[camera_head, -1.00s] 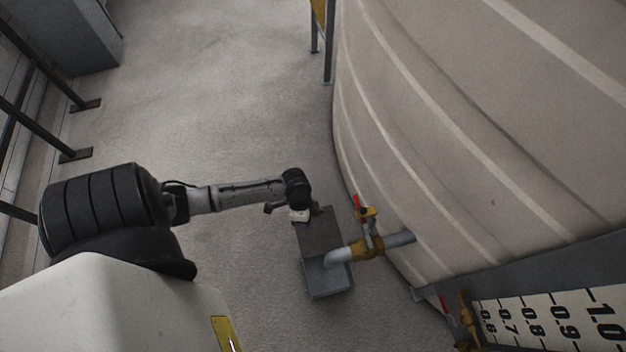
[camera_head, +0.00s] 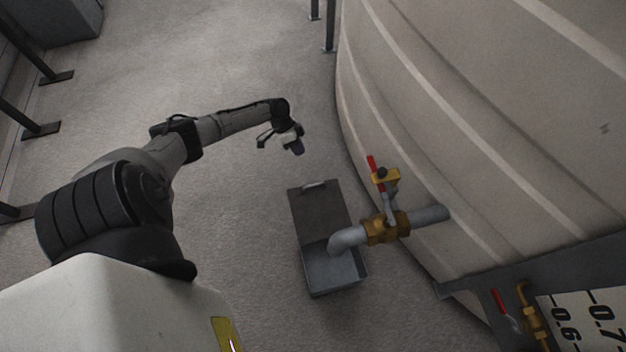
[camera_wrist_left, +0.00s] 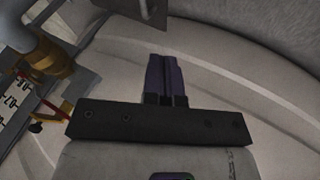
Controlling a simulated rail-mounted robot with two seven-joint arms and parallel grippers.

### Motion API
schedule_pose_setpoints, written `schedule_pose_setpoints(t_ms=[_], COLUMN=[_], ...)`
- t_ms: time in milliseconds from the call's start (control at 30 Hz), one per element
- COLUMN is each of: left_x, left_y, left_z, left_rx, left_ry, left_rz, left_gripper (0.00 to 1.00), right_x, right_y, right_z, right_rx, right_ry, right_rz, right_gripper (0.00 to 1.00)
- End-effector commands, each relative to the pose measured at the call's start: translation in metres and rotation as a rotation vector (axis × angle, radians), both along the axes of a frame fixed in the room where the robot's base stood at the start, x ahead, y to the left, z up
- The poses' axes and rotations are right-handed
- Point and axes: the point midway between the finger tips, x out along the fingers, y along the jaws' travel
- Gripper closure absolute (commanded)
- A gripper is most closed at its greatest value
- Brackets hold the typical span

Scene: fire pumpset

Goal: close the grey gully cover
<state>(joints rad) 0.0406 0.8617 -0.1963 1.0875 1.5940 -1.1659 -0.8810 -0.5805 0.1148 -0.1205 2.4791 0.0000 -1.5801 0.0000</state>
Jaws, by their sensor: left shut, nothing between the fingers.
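The grey gully (camera_head: 338,290) is a box on the floor under the pipe outlet. Its grey cover (camera_head: 323,212) lies over the far half, with a pale handle (camera_head: 315,185) at its far end. The near half is open, with the pipe end over it. My left gripper (camera_head: 298,150) is beyond and above the handle, clear of the cover. Its dark fingers (camera_wrist_left: 166,78) are together and empty in the left wrist view. The gully does not show clearly there. My right gripper is in neither view.
A large beige tank (camera_head: 490,130) stands to the right. A grey outlet pipe (camera_head: 347,238) with a brass valve (camera_head: 386,228) and red lever (camera_head: 373,165) reaches over the gully. Floor left of the gully is clear. Dark posts (camera_head: 329,30) stand at the back.

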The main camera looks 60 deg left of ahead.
Motion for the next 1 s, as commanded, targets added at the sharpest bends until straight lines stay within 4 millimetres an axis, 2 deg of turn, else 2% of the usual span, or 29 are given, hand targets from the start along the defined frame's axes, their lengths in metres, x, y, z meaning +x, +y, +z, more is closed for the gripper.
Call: schedule_pose_setpoints(t_ms=[33, 267, 767, 1000], left_x=[0.002, 0.007, 0.028, 0.022], left_y=[0.006, 0.010, -0.035, -0.060], left_z=[-0.008, -0.020, -0.096, -0.098], left_rx=[0.001, -0.001, -0.002, 0.000], left_ry=[-0.006, -0.019, -0.020, -0.019], left_rz=[0.010, 0.028, 0.027, 0.025], left_gripper=[1.00, 1.00, 1.00, 1.00], right_x=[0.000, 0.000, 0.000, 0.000], right_y=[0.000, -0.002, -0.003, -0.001], right_z=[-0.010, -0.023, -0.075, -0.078], right_rx=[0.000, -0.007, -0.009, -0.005], right_ry=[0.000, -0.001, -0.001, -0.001], right_rz=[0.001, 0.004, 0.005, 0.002], right_gripper=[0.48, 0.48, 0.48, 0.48])
